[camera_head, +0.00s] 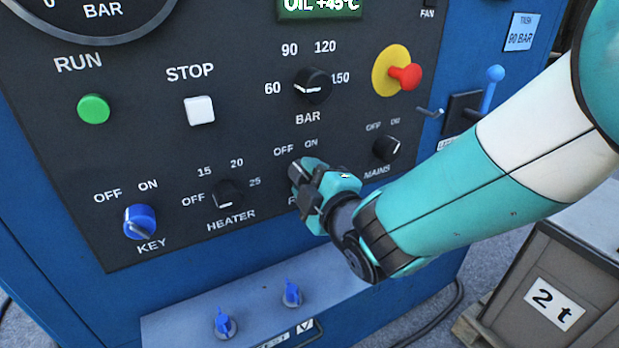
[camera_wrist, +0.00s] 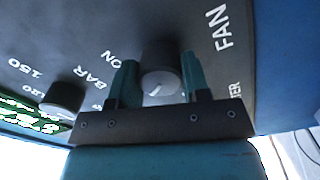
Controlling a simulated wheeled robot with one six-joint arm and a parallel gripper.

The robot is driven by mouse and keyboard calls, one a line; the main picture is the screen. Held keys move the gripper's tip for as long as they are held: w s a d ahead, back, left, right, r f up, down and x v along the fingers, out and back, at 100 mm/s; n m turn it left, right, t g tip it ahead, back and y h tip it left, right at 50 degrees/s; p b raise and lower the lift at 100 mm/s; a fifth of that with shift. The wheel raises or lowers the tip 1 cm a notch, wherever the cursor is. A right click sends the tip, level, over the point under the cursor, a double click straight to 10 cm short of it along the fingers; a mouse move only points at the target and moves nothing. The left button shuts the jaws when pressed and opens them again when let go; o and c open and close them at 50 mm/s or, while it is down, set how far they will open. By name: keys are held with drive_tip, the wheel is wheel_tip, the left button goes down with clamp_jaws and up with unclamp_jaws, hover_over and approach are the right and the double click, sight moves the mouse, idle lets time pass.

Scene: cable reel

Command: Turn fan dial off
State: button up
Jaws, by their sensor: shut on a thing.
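The fan dial (camera_wrist: 161,60) is a dark round knob with a pale front face and a short pointer mark. In the wrist view it sits between the two teal fingers of my gripper (camera_wrist: 160,82), which is shut on it. The FAN label shows to its right and an ON label to its left. In the head view my gripper (camera_head: 306,181) is at the panel just under the OFF and ON labels and hides the dial and most of its name. I cannot tell which label the pointer faces.
The heater dial (camera_head: 227,193) is left of my gripper, the mains dial (camera_head: 386,148) right, and the bar dial (camera_head: 313,88) above. A red emergency button (camera_head: 405,77) and a blue-handled lever (camera_head: 492,88) are up right. A ledge with blue valves (camera_head: 292,293) juts out below.

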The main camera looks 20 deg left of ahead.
idle(0.3)
drive_tip(key=o, duration=0.9)
drive_tip(key=shift+o, duration=0.2)
drive_tip(key=b+v, duration=1.3)
drive_tip(key=v, duration=0.4)
drive_tip(key=shift+s, duration=0.25)
drive_tip(key=shift+w+d, duration=0.1)
drive_tip(key=shift+d, duration=0.1)
